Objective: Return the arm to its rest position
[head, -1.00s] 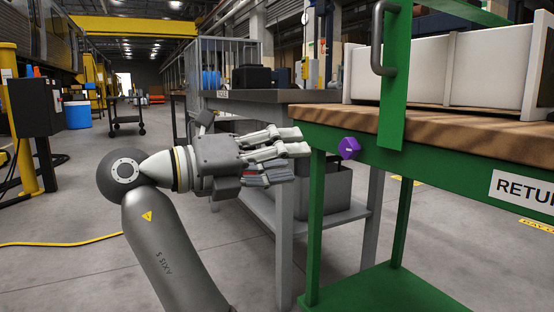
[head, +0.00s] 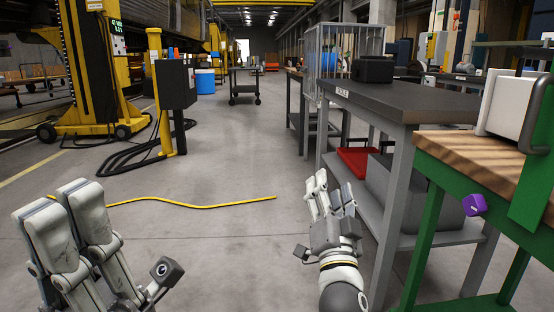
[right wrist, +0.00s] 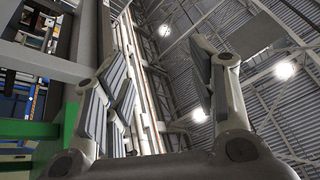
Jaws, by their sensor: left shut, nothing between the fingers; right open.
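My left gripper (head: 55,208) is at the lower left of the head view, shut and empty, with its fingers pointing up and forward. My right gripper (head: 328,192) is at the lower middle right, over the floor just left of the grey workbench (head: 420,98). It is empty, and its fingers point ahead. In the right wrist view the fingers of my right gripper (right wrist: 162,95) stand apart, with the roof beyond and nothing between them.
A red tray (head: 356,160) and a grey bin (head: 385,190) are on the workbench's lower shelf. A yellow cable (head: 200,205) lies on the floor ahead. A yellow post with a black box (head: 175,84) stands at the left.

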